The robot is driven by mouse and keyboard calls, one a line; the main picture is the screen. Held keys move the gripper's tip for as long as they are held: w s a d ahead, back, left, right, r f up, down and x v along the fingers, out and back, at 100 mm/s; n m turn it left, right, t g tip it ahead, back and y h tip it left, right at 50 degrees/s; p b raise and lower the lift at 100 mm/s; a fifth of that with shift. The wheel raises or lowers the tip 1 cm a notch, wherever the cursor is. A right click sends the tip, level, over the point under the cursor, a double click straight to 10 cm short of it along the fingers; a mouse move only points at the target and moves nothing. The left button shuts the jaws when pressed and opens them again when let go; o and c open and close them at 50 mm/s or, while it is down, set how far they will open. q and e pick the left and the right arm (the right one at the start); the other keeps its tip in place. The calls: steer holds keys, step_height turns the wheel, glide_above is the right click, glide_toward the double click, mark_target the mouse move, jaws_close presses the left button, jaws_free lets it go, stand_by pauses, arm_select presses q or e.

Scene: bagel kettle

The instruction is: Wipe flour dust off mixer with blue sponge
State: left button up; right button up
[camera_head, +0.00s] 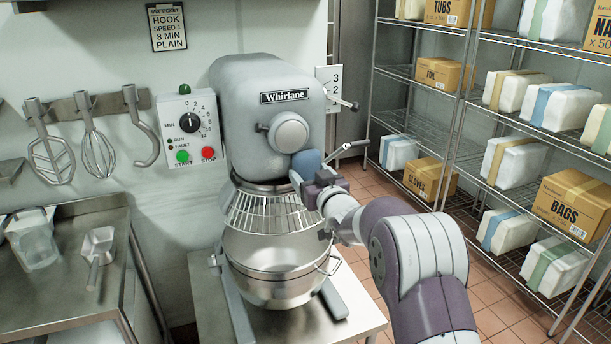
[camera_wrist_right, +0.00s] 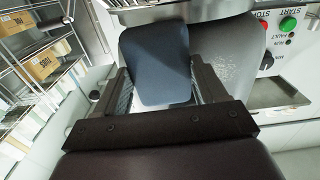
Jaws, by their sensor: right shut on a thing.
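The grey mixer (camera_head: 241,112), labelled Whirlane, stands on a metal table with its steel bowl (camera_head: 275,262) and wire guard below the head. My right gripper (camera_head: 307,182) is at the right side of the mixer head and is shut on the blue sponge (camera_head: 306,163). In the right wrist view, the sponge (camera_wrist_right: 157,62) sits between the two fingers, in front of the mixer's grey surface (camera_wrist_right: 238,42). White flour specks (camera_wrist_right: 226,74) show on that surface beside the sponge. I cannot tell whether the sponge touches the mixer. My left gripper is not in view.
A control box (camera_head: 192,128) with a dial and buttons is left of the mixer head. A whisk (camera_head: 97,150) and other attachments hang further left. A steel counter (camera_head: 62,290) holds a clear jug and a scoop. Wire shelves (camera_head: 463,90) with boxes stand on the right.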

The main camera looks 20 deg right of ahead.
steer(key=shift+s+f, duration=0.15)
steer(key=shift+s, duration=0.3)
steer(key=s+b, duration=0.2)
steer(key=s, duration=0.5)
steer(key=shift+d, duration=0.1)
